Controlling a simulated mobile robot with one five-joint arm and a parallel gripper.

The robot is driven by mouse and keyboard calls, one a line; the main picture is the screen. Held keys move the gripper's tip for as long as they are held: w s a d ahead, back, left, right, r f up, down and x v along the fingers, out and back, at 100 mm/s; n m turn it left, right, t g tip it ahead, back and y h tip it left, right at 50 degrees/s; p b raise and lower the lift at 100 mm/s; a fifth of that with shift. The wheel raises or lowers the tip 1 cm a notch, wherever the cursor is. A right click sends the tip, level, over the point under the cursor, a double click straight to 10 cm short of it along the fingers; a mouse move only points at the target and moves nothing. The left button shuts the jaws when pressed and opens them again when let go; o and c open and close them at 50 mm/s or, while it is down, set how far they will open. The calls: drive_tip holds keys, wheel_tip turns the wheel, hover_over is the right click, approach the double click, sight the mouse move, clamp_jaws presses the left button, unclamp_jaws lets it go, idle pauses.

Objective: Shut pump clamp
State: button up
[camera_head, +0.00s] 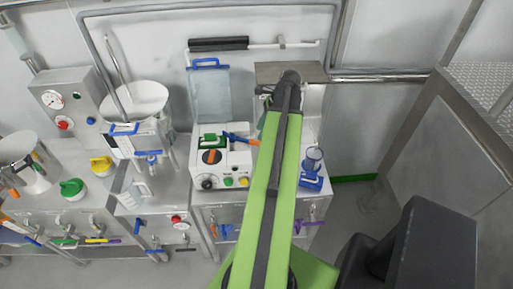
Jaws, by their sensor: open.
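The pump (235,170) is a white box on the steel bench, with a round orange-and-dark part (211,157) and a green block (210,140) on top. A blue lever with an orange end (241,139), which looks like the clamp, sticks out to the right from beside the green block. Its orange end lies close to my green arm in the picture. I cannot tell whether the clamp is raised or seated. My arm reaches up to a dark joint, and its far part is mostly hidden behind the near link. I cannot make out my gripper's fingers.
A blue-handled clear panel (210,95) stands behind the pump. A blue holder with a clear cup (312,180) stands right of my arm. A white bowl (140,100), a yellow knob (101,165) and a green knob (72,187) are left. A steel cabinet (440,160) bounds the right.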

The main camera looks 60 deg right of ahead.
sight(255, 141)
drive_tip(key=b+x, duration=0.3)
drive_tip(key=x, duration=0.2)
drive_tip(key=shift+f, duration=0.25)
clamp_jaws()
drive_tip(key=shift+r, duration=0.1)
idle(1.1)
